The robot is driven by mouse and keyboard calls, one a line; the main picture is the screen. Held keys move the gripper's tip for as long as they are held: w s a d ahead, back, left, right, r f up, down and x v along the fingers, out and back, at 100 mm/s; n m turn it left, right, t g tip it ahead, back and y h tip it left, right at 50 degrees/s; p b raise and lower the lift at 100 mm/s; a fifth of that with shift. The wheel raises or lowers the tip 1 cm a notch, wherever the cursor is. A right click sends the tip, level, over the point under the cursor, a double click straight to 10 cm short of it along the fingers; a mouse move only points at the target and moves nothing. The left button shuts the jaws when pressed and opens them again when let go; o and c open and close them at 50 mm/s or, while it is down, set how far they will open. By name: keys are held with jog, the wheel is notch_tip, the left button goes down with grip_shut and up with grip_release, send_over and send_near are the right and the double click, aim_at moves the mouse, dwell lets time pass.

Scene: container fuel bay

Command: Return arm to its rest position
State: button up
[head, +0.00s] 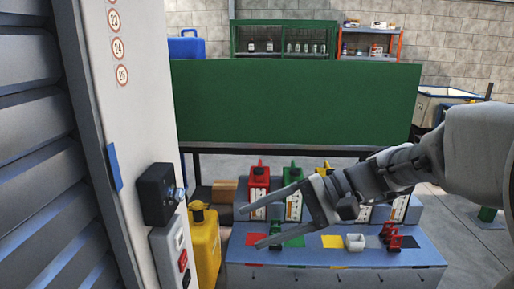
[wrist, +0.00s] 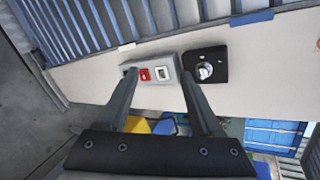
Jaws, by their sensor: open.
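My gripper (head: 250,227) reaches in from the right in the head view. Its two fingers are spread apart and point left, with nothing between them. The forearm behind it (head: 460,150) extends to the right edge. In the wrist view the open fingers (wrist: 158,74) point at a white post carrying a grey button box (wrist: 151,88) and a black box with a round metal part (wrist: 205,65). These also show in the head view as the black box (head: 157,194) and the button box (head: 170,250) at left. The gripper appears apart from them.
A green panel (head: 295,100) spans behind.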

jog(key=s+d+r+n+t+h+p, duration=0.2)
jog(key=s+d+n+t+h+p, duration=0.2)
jog(key=s+d+h+p, duration=0.3)
jog(key=shift+s+d+r+n+t+h, duration=0.25)
jog(key=shift+s+d+t+h, duration=0.65)
jog(key=shift+s+d+h, duration=1.6)
jog(key=shift+w+d+h, duration=0.1)
jog(key=shift+w+h, duration=0.15)
jog(key=shift+h, duration=0.15)
